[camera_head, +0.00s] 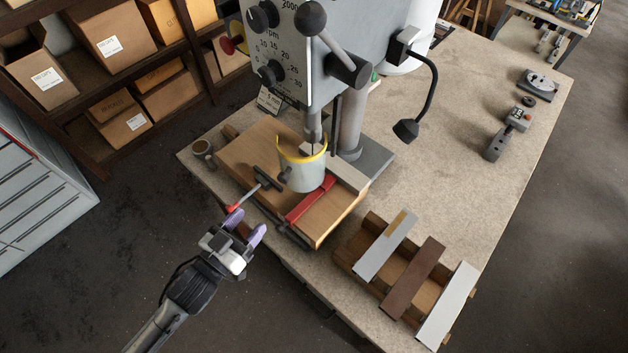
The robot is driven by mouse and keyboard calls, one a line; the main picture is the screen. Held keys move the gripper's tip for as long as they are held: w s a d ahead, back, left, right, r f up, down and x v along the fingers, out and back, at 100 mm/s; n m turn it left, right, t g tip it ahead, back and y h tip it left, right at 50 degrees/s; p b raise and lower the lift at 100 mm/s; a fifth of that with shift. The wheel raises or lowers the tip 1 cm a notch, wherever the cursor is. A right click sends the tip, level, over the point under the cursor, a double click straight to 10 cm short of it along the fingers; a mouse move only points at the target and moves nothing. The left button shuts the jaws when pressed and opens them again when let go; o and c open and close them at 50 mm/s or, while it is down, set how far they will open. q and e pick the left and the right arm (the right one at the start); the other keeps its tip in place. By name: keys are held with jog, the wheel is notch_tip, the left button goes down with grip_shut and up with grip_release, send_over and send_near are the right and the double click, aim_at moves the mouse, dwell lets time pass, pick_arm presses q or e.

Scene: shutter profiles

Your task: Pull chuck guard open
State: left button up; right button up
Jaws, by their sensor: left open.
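The chuck guard (302,172) is a grey, cup-like shield with a yellow rim, around the chuck below the drill press head (335,50). A dark knob (285,174) shows on its left front side. My left gripper (248,226) is open and empty, with purple fingertips pointing up toward the drill press. It is apart from the guard, in front of the wooden board's near left edge. My right gripper is not in view.
A wooden board (240,158) under the guard carries a red bar (310,200) and a clamp with a red handle (258,188). A wooden rack (372,283) holds several profiles at front right. The table's right side is mostly clear.

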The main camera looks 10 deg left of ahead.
aim_at(281, 181)
pick_arm(q)
jog(key=shift+n, duration=0.7)
jog(key=x, duration=0.4)
jog(key=p+x, duration=0.1)
jog(key=x, duration=0.8)
jog(key=shift+w+a, duration=0.15)
jog(key=shift+w, duration=0.25)
jog(key=shift+c, duration=0.4)
grip_shut()
